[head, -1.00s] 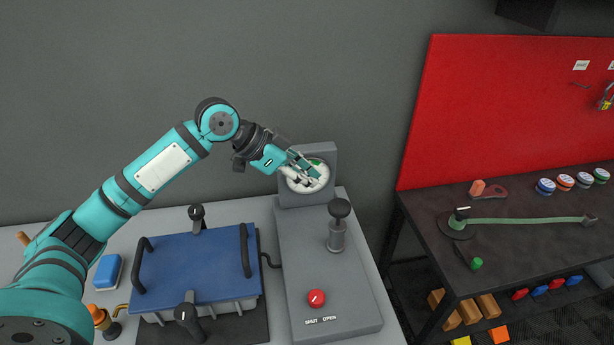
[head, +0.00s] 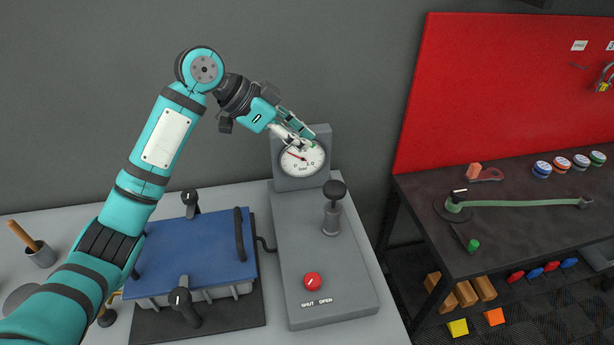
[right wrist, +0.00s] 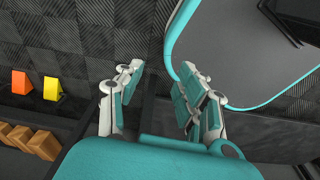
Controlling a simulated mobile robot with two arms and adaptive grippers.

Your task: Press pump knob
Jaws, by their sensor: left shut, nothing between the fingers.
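The pump knob (head: 335,189) is a dark ball on a grey post that stands upright on the grey pump unit (head: 297,245). A round white gauge (head: 302,160) with a red needle is at the back of the unit. My left gripper (head: 311,142) is shut and empty in front of the gauge's upper part, above and left of the knob. It is apart from the knob. A red valve knob (head: 313,281) sits near the SHUT and OPEN labels. My right gripper (right wrist: 158,100) is open and empty in the right wrist view, above the floor.
A blue-lidded box (head: 195,252) with black handles and clamps stands left of the pump unit. A dark workbench (head: 520,240) with tools and a red board (head: 480,90) is on the right. Wooden, yellow and orange blocks lie below it.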

